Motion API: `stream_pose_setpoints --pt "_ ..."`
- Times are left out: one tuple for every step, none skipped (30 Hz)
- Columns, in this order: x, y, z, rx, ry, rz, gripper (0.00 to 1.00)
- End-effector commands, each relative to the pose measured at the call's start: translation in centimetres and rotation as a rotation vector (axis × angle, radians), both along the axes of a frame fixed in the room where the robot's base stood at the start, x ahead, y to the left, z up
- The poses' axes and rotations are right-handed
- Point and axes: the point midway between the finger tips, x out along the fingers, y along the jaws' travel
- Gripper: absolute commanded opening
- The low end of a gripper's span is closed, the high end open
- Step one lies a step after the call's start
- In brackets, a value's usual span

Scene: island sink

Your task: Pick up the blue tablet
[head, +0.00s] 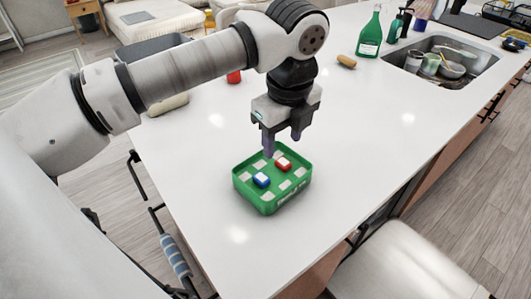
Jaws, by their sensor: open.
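The blue tablet (261,180) lies in a green tray (268,206) on the white countertop. It is a small block with a white top and blue sides, at the left-middle of the tray's green and white checkered floor. A red tablet (283,163) of like shape lies to its right and farther back. My gripper (282,147) points down above the tray's far side. Its two fingers are apart with nothing between them. The fingertips are close to the red tablet in the picture; their exact height above the tray cannot be told.
The white countertop (350,165) is clear around the tray. A sink (445,62) with dishes, a green bottle (370,35) and a small brown item (346,61) are farther back. A red object (234,77) stands behind my arm. A pale stool (405,265) is at the front right.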

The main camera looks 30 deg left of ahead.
Motion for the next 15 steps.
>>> stream_pose_setpoints --pt "-0.5 1.0 0.1 0.026 0.024 0.041 0.51" --pt "-0.8 1.5 0.0 0.037 0.034 0.058 0.51" --pt "-1.0 1.8 -0.3 0.046 0.044 0.075 0.51" --pt "-1.1 2.0 -0.5 0.049 0.048 0.082 0.51" --pt "-1.2 2.2 -0.9 0.052 0.05 0.087 0.51" --pt "-1.2 2.3 -1.5 0.052 0.052 0.089 0.51" --pt "-1.2 2.3 -2.0 0.052 0.052 0.088 0.51" --pt "-1.1 2.4 -2.6 0.052 0.051 0.088 0.51" --pt "-1.1 2.5 -3.5 0.051 0.051 0.087 0.51" --pt "-1.1 2.6 -4.2 0.05 0.051 0.086 0.51" --pt "-1.0 2.6 -4.8 0.049 0.05 0.086 0.51" --pt "-1.0 2.8 -5.6 0.049 0.049 0.084 0.51" --pt "-1.0 2.8 -6.1 0.049 0.05 0.084 0.51" --pt "-0.9 2.9 -6.6 0.049 0.049 0.083 0.51" --pt "-0.9 3.0 -7.2 0.049 0.048 0.083 0.51"
